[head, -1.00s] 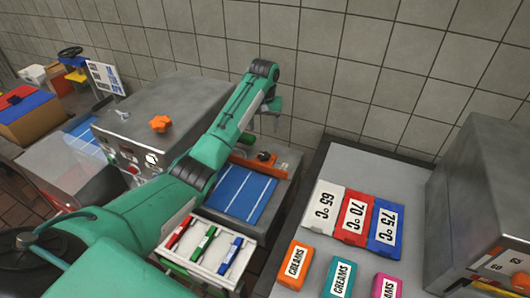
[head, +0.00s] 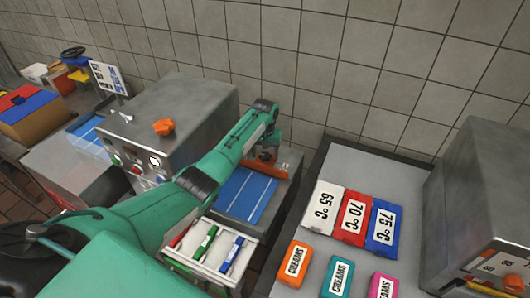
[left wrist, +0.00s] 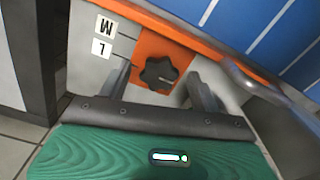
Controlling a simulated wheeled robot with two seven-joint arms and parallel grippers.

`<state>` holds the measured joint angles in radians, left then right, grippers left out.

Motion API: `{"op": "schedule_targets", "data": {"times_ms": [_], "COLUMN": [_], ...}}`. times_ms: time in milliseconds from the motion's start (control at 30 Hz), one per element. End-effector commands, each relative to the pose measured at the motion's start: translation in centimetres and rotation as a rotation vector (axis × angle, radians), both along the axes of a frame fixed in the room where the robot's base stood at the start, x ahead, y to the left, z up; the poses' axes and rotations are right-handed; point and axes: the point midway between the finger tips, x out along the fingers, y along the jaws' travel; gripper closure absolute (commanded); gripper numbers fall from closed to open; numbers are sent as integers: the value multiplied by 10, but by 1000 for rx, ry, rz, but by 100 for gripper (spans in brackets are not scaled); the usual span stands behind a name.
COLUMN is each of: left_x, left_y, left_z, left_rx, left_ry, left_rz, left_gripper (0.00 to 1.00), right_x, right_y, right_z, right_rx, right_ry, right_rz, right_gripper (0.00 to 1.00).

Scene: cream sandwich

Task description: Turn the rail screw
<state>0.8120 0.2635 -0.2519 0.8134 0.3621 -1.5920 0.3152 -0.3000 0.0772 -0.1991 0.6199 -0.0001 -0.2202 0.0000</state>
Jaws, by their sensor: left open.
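The rail screw is a black lobed knob (left wrist: 158,74) on an orange block (left wrist: 152,43) in the left wrist view. My left gripper (left wrist: 162,84) is open, with one finger on each side of the knob in the picture. Gaps show between fingers and knob, so it is not gripped. In the head view my left gripper (head: 268,153) is over the orange rail (head: 268,169) at the back of the blue striped plate (head: 243,196), and it hides the knob there. My right gripper is not in view.
Plates marked M (left wrist: 106,26) and L (left wrist: 101,48) sit beside the orange block. A grey machine (head: 180,110) with an orange knob stands left of my arm. Temperature cards (head: 354,218) lie on the right table. A tiled wall is close behind.

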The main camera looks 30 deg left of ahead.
Motion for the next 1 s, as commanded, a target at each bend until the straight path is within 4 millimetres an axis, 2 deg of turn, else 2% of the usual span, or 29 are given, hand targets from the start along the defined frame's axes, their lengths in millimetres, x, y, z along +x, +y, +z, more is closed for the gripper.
{"op": "schedule_targets", "data": {"times_ms": [67, 267, 667, 1000], "left_x": [0, 0, 0, 1], "left_y": [0, 0, 0, -2], "left_z": [0, 0, 2, 4], "left_rx": [0, 0, 1, -2], "left_ry": [0, 0, 1, 2], "left_rz": [0, 0, 63, 318], "left_gripper": [40, 79, 80, 80], "right_x": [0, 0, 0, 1], "right_y": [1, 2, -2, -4], "right_z": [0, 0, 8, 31], "right_rx": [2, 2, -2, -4], "right_ry": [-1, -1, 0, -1], "right_rz": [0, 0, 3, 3], "right_gripper": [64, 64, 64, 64]}}
